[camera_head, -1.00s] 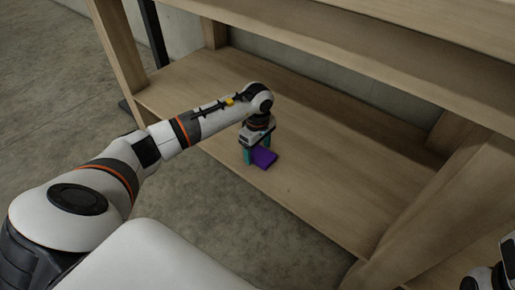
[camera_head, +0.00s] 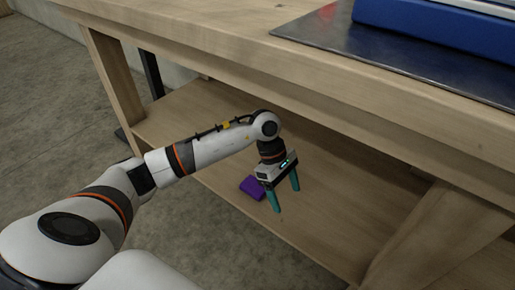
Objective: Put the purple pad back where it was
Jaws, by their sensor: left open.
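The purple pad (camera_head: 252,187) lies flat on the lower wooden shelf (camera_head: 215,180), near its front edge. My left gripper (camera_head: 285,200) is open, with its two teal fingers pointing down. It is just to the right of the pad, and its left finger overlaps the pad's right side in the picture. Nothing shows between the fingers. I cannot tell whether the fingertips touch the shelf. My right gripper is out of view.
The wooden table top (camera_head: 300,60) overhangs the shelf. On it lie a dark mat (camera_head: 330,35) and a blue case (camera_head: 430,30), cut off by the frame. A wooden leg (camera_head: 112,75) stands at left. The shelf's right part is bare.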

